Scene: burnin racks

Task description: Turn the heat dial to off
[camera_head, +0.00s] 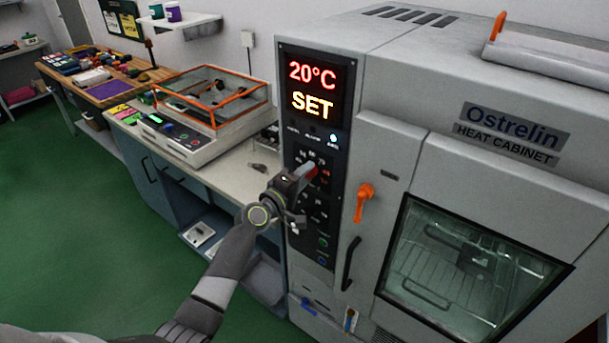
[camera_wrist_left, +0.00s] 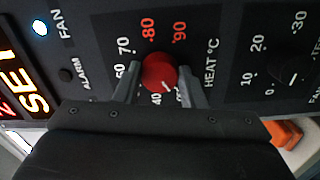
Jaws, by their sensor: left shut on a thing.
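The heat dial (camera_wrist_left: 158,70) is a round red knob on the black control panel (camera_wrist_left: 220,25), with printed numbers around it and "HEAT °C" beside it. My left gripper (camera_wrist_left: 158,86) is shut on the dial, one grey finger on each side. A pale pointer mark on the dial faces the lower right in the wrist view, near a label partly hidden by the finger. In the head view my left gripper (camera_head: 306,178) reaches the panel from the left and covers most of the dial. The display (camera_head: 313,90) reads "20°C SET". My right gripper is not in view.
The fan dial (camera_wrist_left: 291,74) is beside the heat dial. An orange handle (camera_head: 364,202) and a black door handle (camera_head: 350,263) stick out right of the panel on the heat cabinet (camera_head: 400,80). A bench with a device under an orange-framed clear cover (camera_head: 212,93) stands left.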

